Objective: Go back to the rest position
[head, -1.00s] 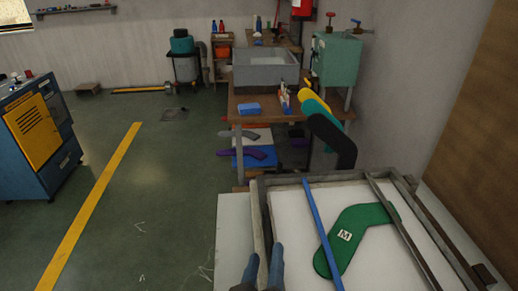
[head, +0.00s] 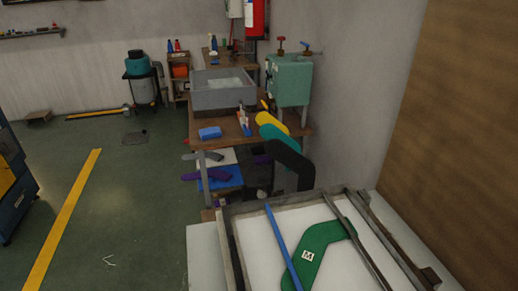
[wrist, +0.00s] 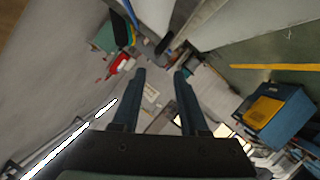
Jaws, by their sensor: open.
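My gripper (wrist: 160,75) shows in the wrist view with its two dark blue fingers spread apart and nothing between them. It points out over the room, apart from any object. It is out of the head view. A green sock board (head: 316,247) marked "M" lies in a grey-framed tray (head: 228,243) at the bottom right of the head view. A blue bar (head: 282,243) and a dark rail lie across the tray, with the rail crossing over the board's end.
A wall closes the right. Green floor (head: 125,215) is open at left.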

